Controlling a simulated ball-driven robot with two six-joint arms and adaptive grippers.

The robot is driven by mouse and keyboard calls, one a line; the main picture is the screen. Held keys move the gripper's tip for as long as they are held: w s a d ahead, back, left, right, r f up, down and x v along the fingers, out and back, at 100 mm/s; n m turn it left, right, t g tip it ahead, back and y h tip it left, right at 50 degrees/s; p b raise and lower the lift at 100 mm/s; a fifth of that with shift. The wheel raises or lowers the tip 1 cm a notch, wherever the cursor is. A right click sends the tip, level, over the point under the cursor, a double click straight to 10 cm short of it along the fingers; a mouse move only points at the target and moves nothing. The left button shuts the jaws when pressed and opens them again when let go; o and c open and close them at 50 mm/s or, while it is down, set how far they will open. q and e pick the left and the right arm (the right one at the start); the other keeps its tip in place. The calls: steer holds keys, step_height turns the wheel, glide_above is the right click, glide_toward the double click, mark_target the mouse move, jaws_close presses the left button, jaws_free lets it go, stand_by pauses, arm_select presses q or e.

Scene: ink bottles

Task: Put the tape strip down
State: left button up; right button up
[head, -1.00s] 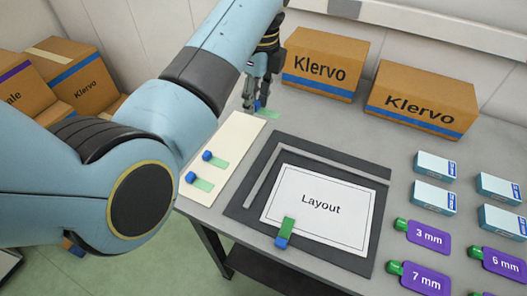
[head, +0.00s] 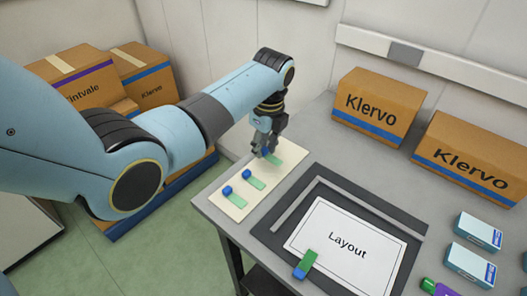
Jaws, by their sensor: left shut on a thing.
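My left gripper (head: 264,148) is shut on a tape strip (head: 276,158), green with a blue end, at the far end of a cream board (head: 289,151). The strip is at or just above the board; I cannot tell if it touches. Two more green strips with blue ends lie on the board nearer to me, a middle one (head: 255,183) and a near one (head: 236,200). Another green and blue strip (head: 309,258) lies across the near edge of the sheet marked Layout (head: 350,235). My right gripper is not in view.
The Layout sheet lies on a dark mat (head: 262,229) with a grey bar along its far side. Two Klervo boxes, a left one (head: 375,105) and a right one (head: 470,160), stand at the back. Small light blue boxes (head: 478,230) sit at the right.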

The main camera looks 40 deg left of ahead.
mark_target(264, 149)
arm_select(q)
step_height(264, 149, down, 2)
steer(key=shift+f, duration=0.2)
steer(key=shift+f, duration=0.1)
steer(key=shift+f, duration=0.2)
steer(key=o, duration=0.7)
steer(key=shift+r, duration=0.1)
steer(key=r, duration=0.4)
steer(key=d+r, duration=0.1)
steer(key=r, duration=0.7)
steer(key=shift+d+r+p, duration=0.15)
steer(key=shift+r+p, duration=0.1)
steer(key=shift+p, duration=0.15)
steer(key=shift+s+f, duration=0.1)
